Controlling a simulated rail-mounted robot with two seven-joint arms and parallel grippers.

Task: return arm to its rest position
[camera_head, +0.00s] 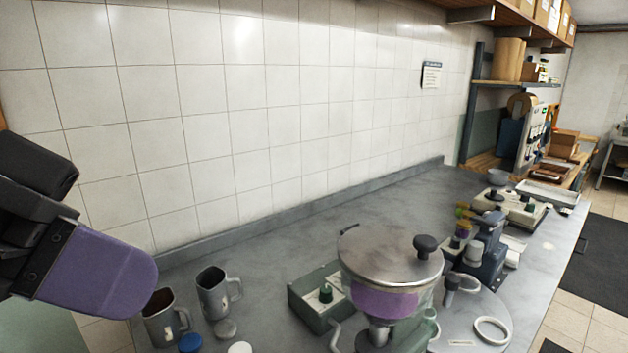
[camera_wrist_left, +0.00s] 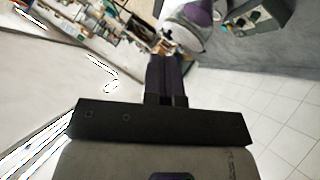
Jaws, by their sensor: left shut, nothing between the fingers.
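My left gripper (camera_head: 140,282) comes in at the left edge of the head view, raised in front of the tiled wall and to the left of the counter. Its purple-padded fingers point right and slightly down. In the left wrist view the two dark fingers (camera_wrist_left: 166,75) lie together, shut with nothing between them. The gripper touches nothing that I can see. My right gripper is in neither view.
A grey counter (camera_head: 270,250) runs along the wall. Two grey mugs (camera_head: 160,320) (camera_head: 213,295) stand just right of my left gripper. A lidded glass-sided pot (camera_head: 390,262) stands at the front middle, beside a green control box (camera_head: 318,310).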

